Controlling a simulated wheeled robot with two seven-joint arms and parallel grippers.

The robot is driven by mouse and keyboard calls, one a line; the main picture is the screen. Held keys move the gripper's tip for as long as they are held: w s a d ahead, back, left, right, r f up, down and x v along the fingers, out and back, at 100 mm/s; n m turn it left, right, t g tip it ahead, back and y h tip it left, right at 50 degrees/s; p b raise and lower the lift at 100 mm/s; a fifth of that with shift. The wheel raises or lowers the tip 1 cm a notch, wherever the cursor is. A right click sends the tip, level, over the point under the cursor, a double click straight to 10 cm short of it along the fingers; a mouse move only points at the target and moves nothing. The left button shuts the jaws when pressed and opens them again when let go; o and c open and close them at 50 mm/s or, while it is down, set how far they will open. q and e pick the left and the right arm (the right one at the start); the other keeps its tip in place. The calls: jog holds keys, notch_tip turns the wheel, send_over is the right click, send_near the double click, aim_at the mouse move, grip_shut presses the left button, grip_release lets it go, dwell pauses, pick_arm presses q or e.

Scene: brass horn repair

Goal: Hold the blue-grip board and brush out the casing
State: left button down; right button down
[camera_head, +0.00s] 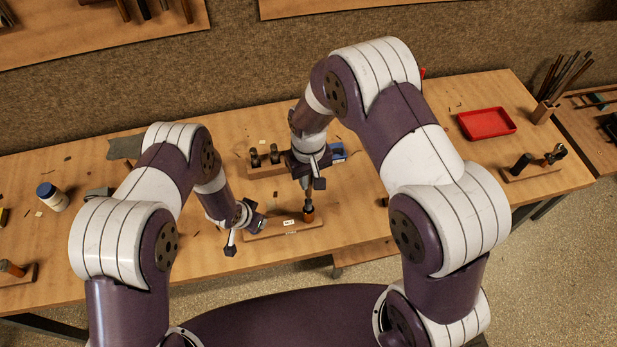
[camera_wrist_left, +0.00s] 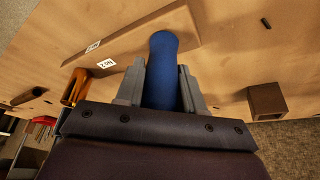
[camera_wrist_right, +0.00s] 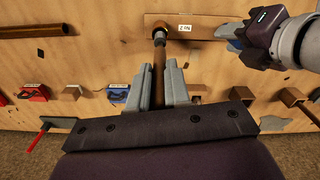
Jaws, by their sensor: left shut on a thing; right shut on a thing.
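The wooden board (camera_head: 285,229) with a white label lies near the table's front edge; its label also shows in the left wrist view (camera_wrist_left: 106,63). My left gripper (camera_head: 247,222) is shut on the board's blue grip (camera_wrist_left: 165,75), at the board's left end. A copper-coloured casing (camera_head: 308,214) stands at the board's right end; it also shows in the left wrist view (camera_wrist_left: 75,87). My right gripper (camera_head: 307,181) is above the casing, shut on the brush's brown handle (camera_wrist_right: 158,75). The brush's lower end meets the casing's mouth; its bristles are hidden, and I cannot tell the depth.
Behind the board stands a wooden rack (camera_head: 265,170) with dark pieces, beside a blue item (camera_head: 338,152). A red tray (camera_head: 487,123) and another board with upright pieces (camera_head: 532,172) are at the right. A white bottle (camera_head: 52,197) stands at the left.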

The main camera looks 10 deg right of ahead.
dwell(0.3)
jog(key=shift+r, duration=2.5)
pick_arm(q)
jog(key=c, duration=0.6)
grip_release()
jog(key=shift+r, duration=0.15)
